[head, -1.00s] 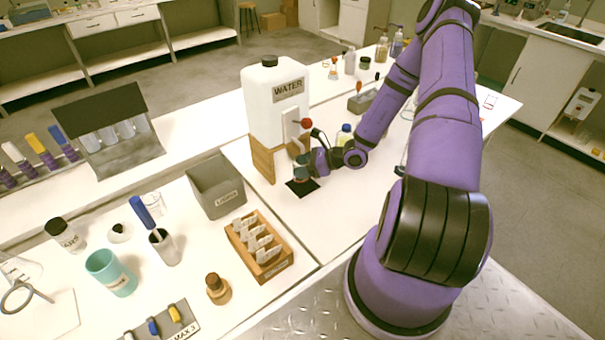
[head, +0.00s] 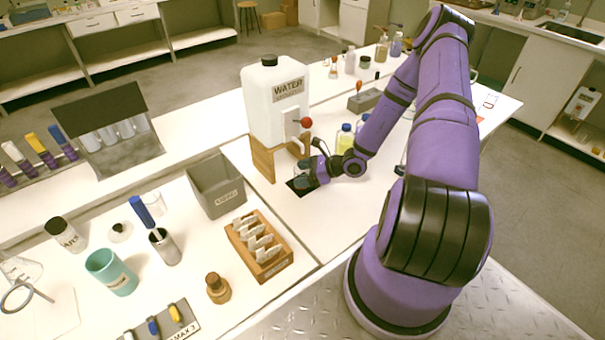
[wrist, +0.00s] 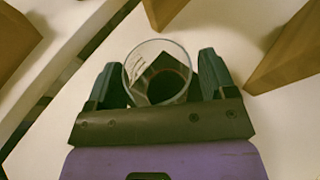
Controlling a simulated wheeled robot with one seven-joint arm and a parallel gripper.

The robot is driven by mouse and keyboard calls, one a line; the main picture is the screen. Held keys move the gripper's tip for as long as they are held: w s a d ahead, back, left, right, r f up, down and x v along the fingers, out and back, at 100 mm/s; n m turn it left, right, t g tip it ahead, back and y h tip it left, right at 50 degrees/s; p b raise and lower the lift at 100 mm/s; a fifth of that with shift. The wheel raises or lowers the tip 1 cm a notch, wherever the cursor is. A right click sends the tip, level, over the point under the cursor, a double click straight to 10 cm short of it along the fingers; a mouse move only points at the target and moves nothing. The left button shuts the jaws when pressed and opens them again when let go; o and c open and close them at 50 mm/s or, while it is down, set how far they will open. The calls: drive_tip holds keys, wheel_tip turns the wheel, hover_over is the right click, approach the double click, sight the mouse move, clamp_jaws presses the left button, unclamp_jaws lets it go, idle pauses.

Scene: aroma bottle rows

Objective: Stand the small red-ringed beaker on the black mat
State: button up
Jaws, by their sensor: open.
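The clear glass beaker (wrist: 131,76) is between my gripper's two teal fingers in the wrist view, seen from above through its open rim. My gripper (wrist: 160,76) is open, with one finger on each side of the beaker. A dark diamond of the black mat shows through and under the beaker. I cannot make out the red ring clearly. In the head view the black mat (head: 296,189) lies in front of the water container's stand, and my gripper (head: 309,172) is low over it. The beaker is hard to tell apart from the fingers there.
The white water container (head: 270,105) with its red-knobbed tap stands on a wooden stand (head: 263,163) just behind the mat. A yellow bottle (head: 345,141) is close behind my wrist. A grey bin (head: 216,187) and a wooden card box (head: 258,246) are to the left.

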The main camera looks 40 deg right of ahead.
drive_tip(key=shift+s+d+r, duration=0.15)
drive_tip(key=shift+d+r, duration=0.1)
drive_tip(key=shift+r, duration=0.05)
drive_tip(key=v, duration=1.1)
